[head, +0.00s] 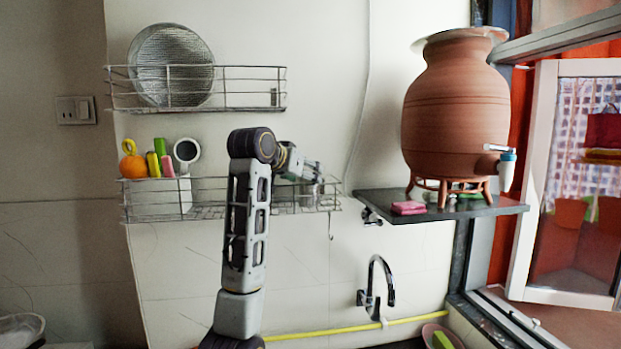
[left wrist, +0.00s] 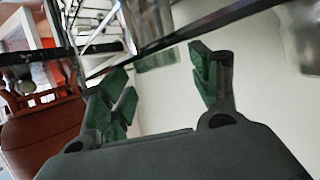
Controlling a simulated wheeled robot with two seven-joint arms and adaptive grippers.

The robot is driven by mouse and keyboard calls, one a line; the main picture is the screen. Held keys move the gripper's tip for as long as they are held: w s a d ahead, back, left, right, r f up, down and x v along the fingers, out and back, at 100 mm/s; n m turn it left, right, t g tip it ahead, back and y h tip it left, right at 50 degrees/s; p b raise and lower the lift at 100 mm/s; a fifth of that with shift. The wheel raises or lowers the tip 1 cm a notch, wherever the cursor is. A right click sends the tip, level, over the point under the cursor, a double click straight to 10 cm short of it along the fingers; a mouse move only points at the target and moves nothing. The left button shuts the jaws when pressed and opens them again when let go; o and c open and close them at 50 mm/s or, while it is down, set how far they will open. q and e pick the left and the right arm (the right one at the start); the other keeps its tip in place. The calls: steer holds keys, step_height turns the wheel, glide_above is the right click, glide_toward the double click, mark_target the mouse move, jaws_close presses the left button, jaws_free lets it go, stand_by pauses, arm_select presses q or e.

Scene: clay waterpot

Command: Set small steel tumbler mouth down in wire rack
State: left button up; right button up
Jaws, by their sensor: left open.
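The wire rack is the lower wall shelf (head: 205,212) in the head view. My left gripper (head: 314,178) is at this rack's right end, small and partly merged with the wires there. In the left wrist view the two green-padded fingers (left wrist: 160,64) are spread apart. A greyish, shiny piece (left wrist: 157,60) shows beyond and between the fingertips, next to a dark rack bar (left wrist: 175,32). It may be the small steel tumbler, but its mouth and full outline are hidden, and I cannot tell whether it stands mouth down. My right gripper is not in view.
An upper wire rack (head: 240,100) holds a round steel plate (head: 170,65). The lower rack's left part holds a white cup (head: 186,150), an orange item (head: 132,165) and coloured bottles. A clay pot (head: 455,105) stands on a dark shelf (head: 510,206) at right. A tap (head: 377,280) is below.

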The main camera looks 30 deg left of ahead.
arm_select(q)
steer(key=v, duration=1)
steer(key=shift+s+a, duration=0.15)
steer(key=shift+s, duration=0.05)
steer(key=shift+s+r, duration=0.2)
steer(key=shift+s, duration=0.15)
stand_by(0.5)
steer(key=shift+f, duration=0.1)
